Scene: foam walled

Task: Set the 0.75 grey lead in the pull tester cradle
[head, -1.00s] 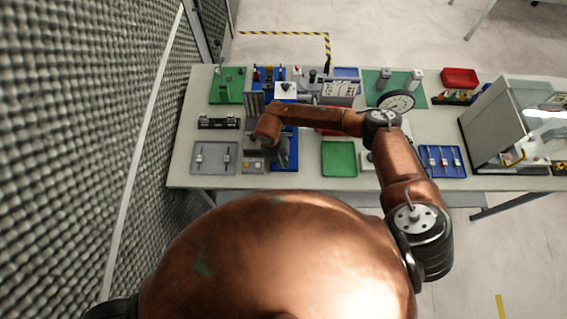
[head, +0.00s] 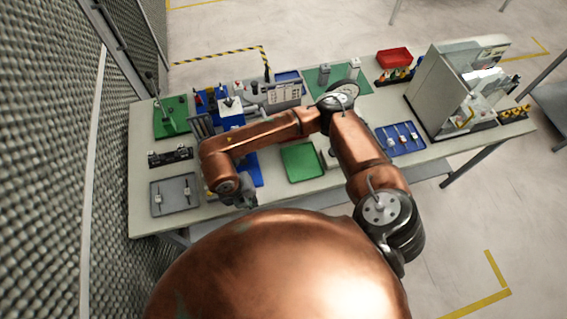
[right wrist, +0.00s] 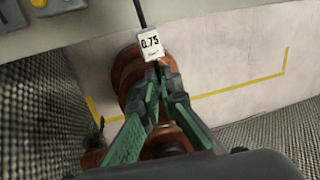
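My right gripper (right wrist: 156,72) is shut on the 0.75 lead at its white tag (right wrist: 149,45), marked 0.75. The lead's dark, thin length rises from the tag in the right wrist view. In the head view my right gripper (head: 224,199) hangs near the table's front edge, beside the grey tray, and the held lead cannot be made out. A black fixture with a long body (head: 170,157) sits behind the grey tray; I cannot tell whether it is the pull tester cradle. My left gripper is out of view.
The grey tray (head: 157,208) holds leads at the front left. A green tray (head: 302,162) and a blue tray (head: 384,131) with several leads lie to the right. A large grey cabinet (head: 434,88) stands at the right end.

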